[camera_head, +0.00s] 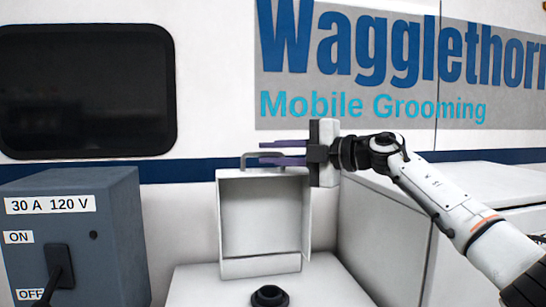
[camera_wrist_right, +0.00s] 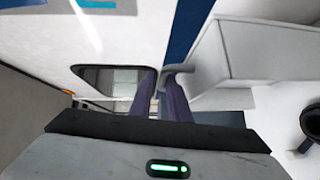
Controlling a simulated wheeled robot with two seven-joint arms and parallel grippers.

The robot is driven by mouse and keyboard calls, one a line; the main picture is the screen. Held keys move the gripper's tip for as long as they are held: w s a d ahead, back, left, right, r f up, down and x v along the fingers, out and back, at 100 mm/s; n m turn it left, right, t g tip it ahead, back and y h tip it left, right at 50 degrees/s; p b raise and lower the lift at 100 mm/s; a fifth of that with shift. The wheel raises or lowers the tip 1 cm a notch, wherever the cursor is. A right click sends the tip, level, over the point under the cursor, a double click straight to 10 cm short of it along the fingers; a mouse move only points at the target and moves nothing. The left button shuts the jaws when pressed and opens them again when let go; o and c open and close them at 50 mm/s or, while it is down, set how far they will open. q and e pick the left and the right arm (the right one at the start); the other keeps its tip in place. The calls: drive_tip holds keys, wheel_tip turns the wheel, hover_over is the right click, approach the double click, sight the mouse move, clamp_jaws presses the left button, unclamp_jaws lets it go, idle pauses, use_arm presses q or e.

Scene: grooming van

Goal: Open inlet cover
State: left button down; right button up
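The inlet cover looks like a white box-like housing (camera_head: 262,262) with a recessed front, low on the van's side. A grey bar handle (camera_head: 245,158) stands along its top edge. My right gripper (camera_head: 262,152) comes in from the right. Its two purple fingers lie close together, one above and one below the handle bar, and look closed on it. In the right wrist view the handle (camera_wrist_right: 181,69) runs in between the fingertips of the right gripper (camera_wrist_right: 160,80). The contact itself is partly hidden by the fingers. My left gripper is not in view.
A black round fitting (camera_head: 270,297) sits on the white surface in front. A white cabinet (camera_head: 385,225) stands at the right. A dark window (camera_head: 85,90) is upper left.

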drive_tip(key=shift+s+r, duration=0.2)
drive_tip(key=shift+r, duration=0.25)
drive_tip(key=shift+f, duration=0.1)
drive_tip(key=shift+s+d+f+b, duration=0.1)
drive_tip(key=shift+d+b, duration=0.2)
drive_tip(key=shift+b, duration=0.15)
drive_tip(key=b+v, duration=0.3)
drive_tip(key=v, duration=0.6)
drive_tip(key=shift+s+d+b, duration=0.15)
drive_tip(key=shift+d+b, duration=0.2)
drive_tip(key=shift+f, duration=0.15)
